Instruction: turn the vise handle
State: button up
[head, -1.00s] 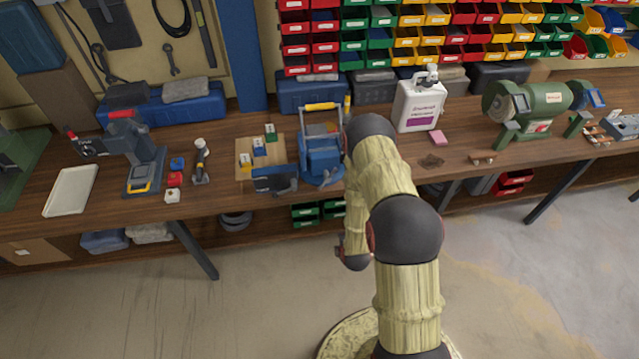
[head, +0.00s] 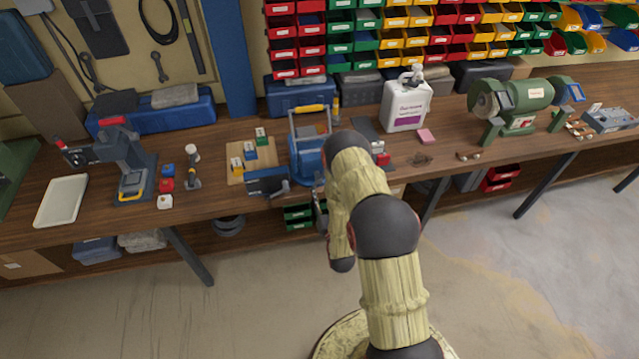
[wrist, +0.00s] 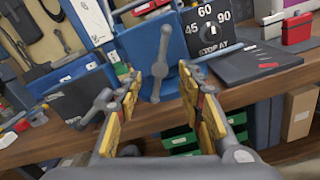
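A blue vise (wrist: 180,50) stands at the bench edge. It also shows in the head view (head: 308,160), partly covered by my arm. Its handle (wrist: 160,62), a grey bar with rounded ends, stands nearly upright on the front face. My gripper (wrist: 161,80) is open and empty, with yellow-padded fingers on either side of the handle in the picture. The handle appears ahead of the fingertips; I cannot tell the exact gap. In the head view my arm hides most of the gripper.
A dark clamp-like block with a grey knob (wrist: 100,105) sits close left of my fingers. A black dial plate marked "STOP AT" (wrist: 208,28) stands right of the handle. A wooden board (head: 250,160) with small blocks lies left. Green bins (head: 298,220) sit below.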

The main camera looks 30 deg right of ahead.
aim_at(319, 182)
jog(key=x, duration=0.5)
jog(key=c, duration=0.3)
grip_shut()
